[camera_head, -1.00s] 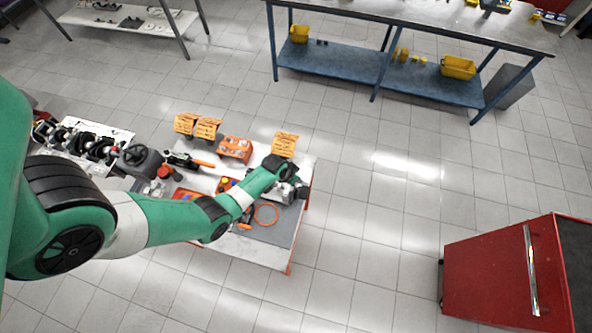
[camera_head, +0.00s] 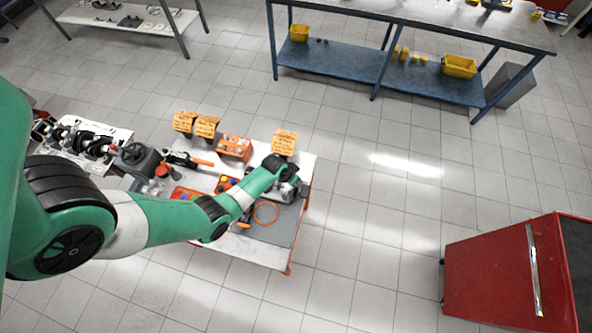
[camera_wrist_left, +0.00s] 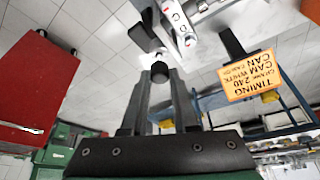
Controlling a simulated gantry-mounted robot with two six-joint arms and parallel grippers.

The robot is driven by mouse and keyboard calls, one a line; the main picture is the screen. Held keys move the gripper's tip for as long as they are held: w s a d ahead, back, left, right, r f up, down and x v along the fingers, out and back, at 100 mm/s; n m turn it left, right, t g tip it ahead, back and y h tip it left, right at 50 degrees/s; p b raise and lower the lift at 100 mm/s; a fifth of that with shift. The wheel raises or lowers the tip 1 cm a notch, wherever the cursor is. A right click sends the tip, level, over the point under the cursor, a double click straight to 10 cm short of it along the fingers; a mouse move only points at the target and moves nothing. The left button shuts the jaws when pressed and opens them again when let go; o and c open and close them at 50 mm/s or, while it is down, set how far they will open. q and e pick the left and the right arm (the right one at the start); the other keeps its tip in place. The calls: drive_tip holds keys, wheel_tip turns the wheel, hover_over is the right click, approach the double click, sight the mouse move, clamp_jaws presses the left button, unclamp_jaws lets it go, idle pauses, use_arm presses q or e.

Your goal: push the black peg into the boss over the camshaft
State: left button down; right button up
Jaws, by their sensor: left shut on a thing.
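My left arm comes in from the left in the head view, and its gripper (camera_head: 287,177) is at the far right end of the work table (camera_head: 268,256), over a grey metal engine part (camera_head: 284,194). In the left wrist view, my left gripper (camera_wrist_left: 163,84) is shut on the black peg (camera_wrist_left: 159,72), whose round dark end shows between the fingertips. I cannot tell whether the peg touches the boss. The camshaft is not clearly made out. My right gripper is not in view.
An orange timing card (camera_wrist_left: 252,75) stands close to the right of the fingers in the wrist view; it also shows in the head view (camera_head: 285,141). An orange ring (camera_head: 265,213) lies on the table's grey mat. A red cabinet (camera_head: 505,270) stands apart at right.

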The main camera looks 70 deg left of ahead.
use_arm(q)
drive_tip(key=shift+f+b, duration=1)
drive_tip(key=shift+f, duration=0.1)
idle(0.3)
drive_tip(key=c, duration=0.9)
unclamp_jaws()
drive_tip(key=shift+r+p, duration=1.5)
drive_tip(key=o, duration=0.5)
drive_tip(key=shift+o, duration=0.2)
